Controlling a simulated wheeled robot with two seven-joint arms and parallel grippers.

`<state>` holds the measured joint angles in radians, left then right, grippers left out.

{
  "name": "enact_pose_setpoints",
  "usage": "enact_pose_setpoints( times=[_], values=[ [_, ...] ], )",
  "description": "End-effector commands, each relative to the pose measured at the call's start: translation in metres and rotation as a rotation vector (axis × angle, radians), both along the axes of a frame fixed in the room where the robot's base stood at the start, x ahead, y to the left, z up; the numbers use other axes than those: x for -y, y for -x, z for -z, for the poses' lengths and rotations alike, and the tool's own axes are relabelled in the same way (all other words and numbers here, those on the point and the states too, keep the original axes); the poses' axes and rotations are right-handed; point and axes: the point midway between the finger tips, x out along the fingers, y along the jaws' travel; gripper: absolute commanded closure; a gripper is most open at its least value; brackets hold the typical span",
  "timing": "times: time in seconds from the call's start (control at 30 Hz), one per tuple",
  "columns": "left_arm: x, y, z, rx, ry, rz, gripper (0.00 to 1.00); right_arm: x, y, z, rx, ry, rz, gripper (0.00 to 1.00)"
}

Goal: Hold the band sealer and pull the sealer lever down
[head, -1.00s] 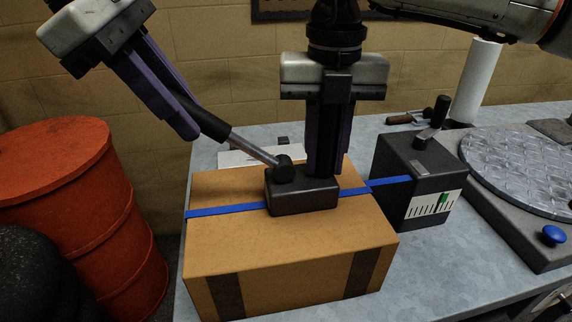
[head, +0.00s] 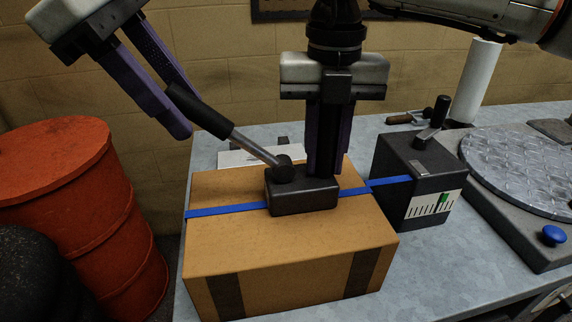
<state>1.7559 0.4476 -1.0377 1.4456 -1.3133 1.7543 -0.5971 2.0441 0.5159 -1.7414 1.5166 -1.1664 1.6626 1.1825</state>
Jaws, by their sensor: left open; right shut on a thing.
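The band sealer (head: 303,197) is a dark grey block on top of the cardboard box (head: 290,250), on the blue band (head: 230,210). Its sealer lever (head: 252,145) slopes up to the left from a round pivot and ends in a black grip (head: 200,111). My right gripper (head: 323,172) points down and is shut on the upper part of the band sealer; the exact contact is partly hidden by its fingers. My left gripper (head: 185,112) is open, its purple fingers tilted down by the upper end of the black grip. I cannot tell if they touch it.
A dark box with a scale and green marker (head: 443,197) stands right of the cardboard box, with the band running to it. A round textured turntable (head: 525,168), a white roll (head: 474,82) and an orange drum (head: 75,200) are around.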

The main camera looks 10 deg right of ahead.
Motion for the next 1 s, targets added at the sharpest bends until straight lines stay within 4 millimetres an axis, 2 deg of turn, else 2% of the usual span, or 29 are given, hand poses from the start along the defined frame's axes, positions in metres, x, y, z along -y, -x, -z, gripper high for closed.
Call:
enact_pose_setpoints(
  times=[0.3, 0.5, 0.7, 1.0],
  values=[
    [-0.029, 0.005, -0.061, 0.003, 0.002, -0.001, 0.59, 0.000, 0.000, 0.000, 0.000, -0.002, -0.001, 1.00],
    [-0.042, 0.008, -0.088, 0.002, 0.001, 0.002, 0.59, 0.000, 0.000, 0.000, 0.000, -0.002, -0.001, 1.00],
    [-0.046, 0.009, -0.096, -0.001, -0.001, 0.003, 0.59, 0.000, 0.000, 0.000, 0.000, -0.002, -0.001, 1.00],
    [-0.046, 0.009, -0.096, -0.001, -0.001, 0.003, 0.59, 0.000, 0.000, 0.000, 0.000, -0.002, -0.001, 1.00]
  ],
)
